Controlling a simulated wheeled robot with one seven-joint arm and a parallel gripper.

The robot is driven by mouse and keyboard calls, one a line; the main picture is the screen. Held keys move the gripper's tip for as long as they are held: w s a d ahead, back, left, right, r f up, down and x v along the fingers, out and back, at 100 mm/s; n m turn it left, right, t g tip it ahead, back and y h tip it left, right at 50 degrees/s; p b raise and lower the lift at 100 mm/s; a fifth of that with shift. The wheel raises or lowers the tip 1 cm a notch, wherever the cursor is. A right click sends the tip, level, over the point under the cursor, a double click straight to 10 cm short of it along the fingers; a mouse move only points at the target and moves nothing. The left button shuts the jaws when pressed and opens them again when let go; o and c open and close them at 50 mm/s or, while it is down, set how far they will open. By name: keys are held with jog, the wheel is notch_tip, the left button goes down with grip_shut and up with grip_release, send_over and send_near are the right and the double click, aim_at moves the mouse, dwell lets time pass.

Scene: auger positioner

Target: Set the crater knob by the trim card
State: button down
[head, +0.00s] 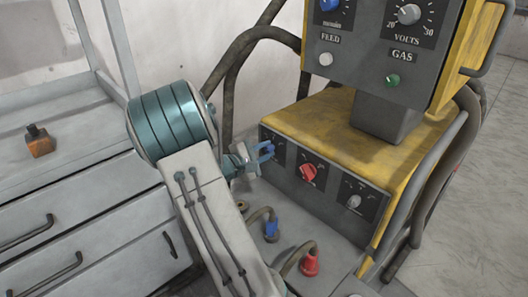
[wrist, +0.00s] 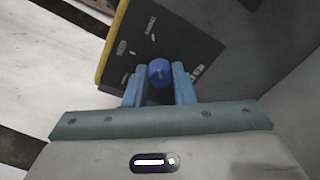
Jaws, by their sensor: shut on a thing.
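A round blue knob (wrist: 159,69) with a pale pointer mark sits on a dark panel between the two blue fingers of my gripper (wrist: 158,84) in the wrist view. My gripper is shut on it. A printed label beside it is partly covered by the right finger; only its end, like "TER", reads. In the head view my gripper (head: 263,153) is at the left end of the lower dark panel (head: 324,178) of the yellow machine, and its fingers mostly hide the knob. I cannot make out a trim card in either view.
A red knob (head: 309,172) and a grey knob (head: 353,202) sit right of my gripper on the same panel. Below are blue (head: 271,229) and red (head: 310,263) cable plugs. The upper control box (head: 380,60) overhangs behind. A grey drawer bench with an orange block (head: 39,141) stands left.

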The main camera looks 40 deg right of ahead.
jog(key=c, duration=1.2)
grip_release()
jog(key=s+a+r+p, duration=0.1)
jog(key=a+p, duration=0.2)
jog(key=a, duration=1)
jog(key=shift+s+a+p, duration=0.2)
jog(key=shift+a+p, duration=0.2)
jog(key=shift+r, duration=0.15)
jog(key=s+a+r+m+g+y+p, duration=0.2)
jog(key=s+r+m+y+p, duration=0.15)
jog(key=s+r+p, duration=0.4)
jog(key=s+a+r+m+g+y+p, duration=0.2)
jog(key=s+r+y+p, duration=0.3)
jog(key=r+p, duration=0.45)
jog(key=s+a+r+m+t+y+p, duration=0.1)
jog(key=a+r+y+p, duration=0.3)
jog(key=r, duration=0.6)
jog(key=s+a+r+m+t+y+p, duration=0.1)
jog(key=s+a+r+t+y+p, duration=0.3)
jog(key=a+r+p, duration=0.4)
jog(key=shift+a+p+v, duration=0.25)
jog(key=shift+p+v, duration=0.75)
jog(key=shift+v, duration=0.1)
